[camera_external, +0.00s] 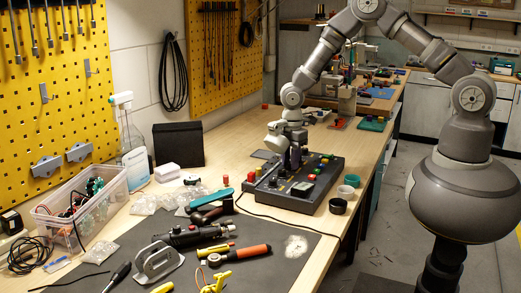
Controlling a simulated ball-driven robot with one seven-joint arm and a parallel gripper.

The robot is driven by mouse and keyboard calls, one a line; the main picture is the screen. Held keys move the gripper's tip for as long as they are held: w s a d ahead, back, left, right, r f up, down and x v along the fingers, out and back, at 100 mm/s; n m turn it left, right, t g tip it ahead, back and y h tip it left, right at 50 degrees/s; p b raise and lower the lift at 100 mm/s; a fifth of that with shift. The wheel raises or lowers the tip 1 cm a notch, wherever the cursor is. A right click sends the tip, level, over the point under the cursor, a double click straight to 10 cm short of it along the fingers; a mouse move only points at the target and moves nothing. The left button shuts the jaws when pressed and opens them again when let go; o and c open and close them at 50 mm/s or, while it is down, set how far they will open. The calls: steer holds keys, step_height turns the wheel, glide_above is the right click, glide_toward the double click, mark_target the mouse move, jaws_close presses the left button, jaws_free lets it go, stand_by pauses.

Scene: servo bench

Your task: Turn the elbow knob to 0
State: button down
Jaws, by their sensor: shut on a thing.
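The dark control panel box (296,196) lies on the wooden workbench with several knobs and coloured buttons on its sloped top. My gripper (291,163) points down over the back left part of the panel, its fingers at the panel top. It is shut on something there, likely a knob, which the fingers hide. Which knob is the elbow knob cannot be told, as the labels are too small to read. A red button (251,177) shows at the panel's left edge, and green and red buttons show towards its right back.
Pliers, a screwdriver and an orange-handled tool (247,253) lie on the dark mat in front.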

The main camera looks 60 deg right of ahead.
steer(key=shift+w, duration=0.15)
stand_by(0.3)
steer(key=c, duration=0.9)
jaws_free()
steer(key=shift+o, duration=0.2)
step_height(320, 180, up, 8)
steer(key=shift+f+p, duration=0.1)
steer(key=shift+p, duration=0.6)
